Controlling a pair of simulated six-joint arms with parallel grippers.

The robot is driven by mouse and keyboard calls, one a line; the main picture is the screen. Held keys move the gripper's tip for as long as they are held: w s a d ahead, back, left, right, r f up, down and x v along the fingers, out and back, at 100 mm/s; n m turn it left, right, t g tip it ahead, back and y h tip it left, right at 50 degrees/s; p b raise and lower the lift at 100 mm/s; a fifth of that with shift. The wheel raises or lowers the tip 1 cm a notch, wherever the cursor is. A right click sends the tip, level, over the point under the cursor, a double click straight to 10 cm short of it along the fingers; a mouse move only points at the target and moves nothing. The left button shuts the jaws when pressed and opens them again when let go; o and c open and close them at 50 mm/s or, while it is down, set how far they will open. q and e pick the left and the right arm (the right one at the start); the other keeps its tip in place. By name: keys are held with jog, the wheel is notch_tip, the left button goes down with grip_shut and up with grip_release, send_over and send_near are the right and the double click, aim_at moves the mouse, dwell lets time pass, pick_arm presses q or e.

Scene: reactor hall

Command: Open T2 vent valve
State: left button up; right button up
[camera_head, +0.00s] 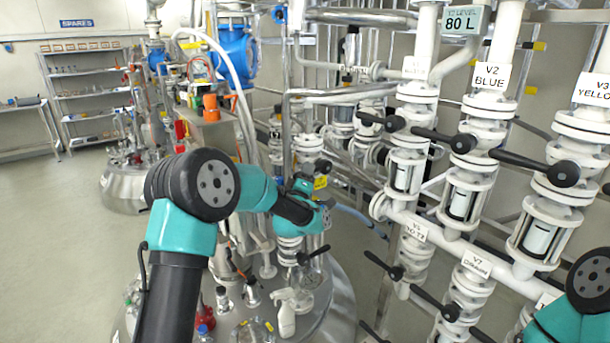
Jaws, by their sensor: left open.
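My left arm comes in from the lower left and reaches over the steel reactor vessel (335,318). Its teal wrist and left gripper (322,212) are in front of the white pipework above the vessel lid. The gripper is open, but its fingertips are small and partly hidden by the wrist. A black valve handle (322,166) and a yellow tag (320,182) show just above the wrist. Another black handle (313,254) is just below it. I cannot read a T2 vent label, nor tell whether the gripper touches a handle. My right gripper is out of view; part of that arm shows lower right.
Labelled white pipes with black handles stand at right: V2 BLUE (490,76), V3 YELLOW (595,90) and V7 (477,263). A display (460,20) reads 80 L. A white spray bottle (285,312) stands on the vessel lid. The floor (60,230) at left is clear.

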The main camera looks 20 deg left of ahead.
pick_arm(q)
jog(key=shift+c, duration=0.4)
grip_shut()
jog(key=shift+d+f, duration=0.1)
